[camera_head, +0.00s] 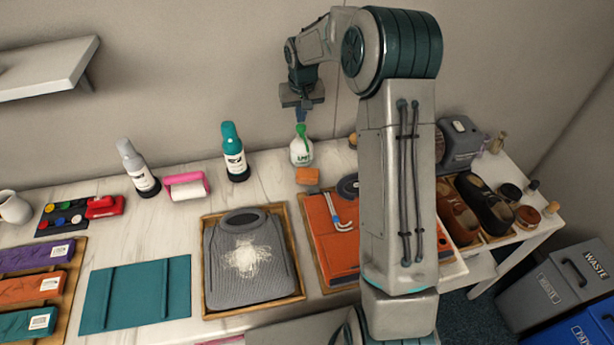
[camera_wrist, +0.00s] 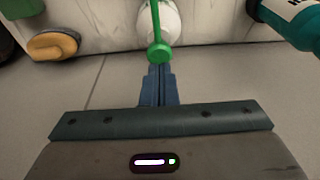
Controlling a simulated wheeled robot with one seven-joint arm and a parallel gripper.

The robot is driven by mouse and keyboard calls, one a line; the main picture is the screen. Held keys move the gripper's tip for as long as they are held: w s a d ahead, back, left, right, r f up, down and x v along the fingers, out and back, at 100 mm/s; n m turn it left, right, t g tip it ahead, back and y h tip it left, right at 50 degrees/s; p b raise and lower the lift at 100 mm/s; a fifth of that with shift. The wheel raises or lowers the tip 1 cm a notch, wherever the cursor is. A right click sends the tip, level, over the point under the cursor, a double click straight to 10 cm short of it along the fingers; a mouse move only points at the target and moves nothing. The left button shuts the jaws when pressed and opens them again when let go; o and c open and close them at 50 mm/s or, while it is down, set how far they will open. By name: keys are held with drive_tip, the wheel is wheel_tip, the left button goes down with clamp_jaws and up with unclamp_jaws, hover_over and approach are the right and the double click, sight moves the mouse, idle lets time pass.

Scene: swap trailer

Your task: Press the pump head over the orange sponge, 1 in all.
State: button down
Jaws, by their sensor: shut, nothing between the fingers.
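A white pump bottle (camera_head: 301,154) with a green pump head (camera_head: 301,130) stands upright on the table near the wall. The orange sponge (camera_head: 307,176) lies on the table just in front of the bottle. My gripper (camera_head: 302,117) points down, shut and empty, right above the green pump head. In the wrist view the shut blue fingertips (camera_wrist: 159,70) are close to the green pump head (camera_wrist: 159,52); I cannot tell whether they touch it. The white bottle (camera_wrist: 172,22) shows behind the head. The sponge is not clearly seen in the wrist view.
A teal bottle (camera_head: 234,155) stands left of the pump bottle, with a pink lint roller (camera_head: 186,187) and a grey bottle (camera_head: 138,170) further left. A wooden tray (camera_head: 207,302) holds a grey garment. Shoes (camera_head: 484,205) are at the right. My arm hides part of the table.

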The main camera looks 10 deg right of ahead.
sight(301, 126)
drive_tip(key=shift+f, duration=0.2)
drive_tip(key=shift+f+b, duration=1.15)
drive_tip(key=shift+f, duration=0.2)
drive_tip(key=shift+r+p, duration=0.9)
drive_tip(key=shift+r, duration=0.55)
drive_tip(key=shift+r, duration=0.1)
wheel_tip(301, 126, up, 6)
drive_tip(key=p, duration=0.3)
drive_tip(key=shift+p, duration=0.3)
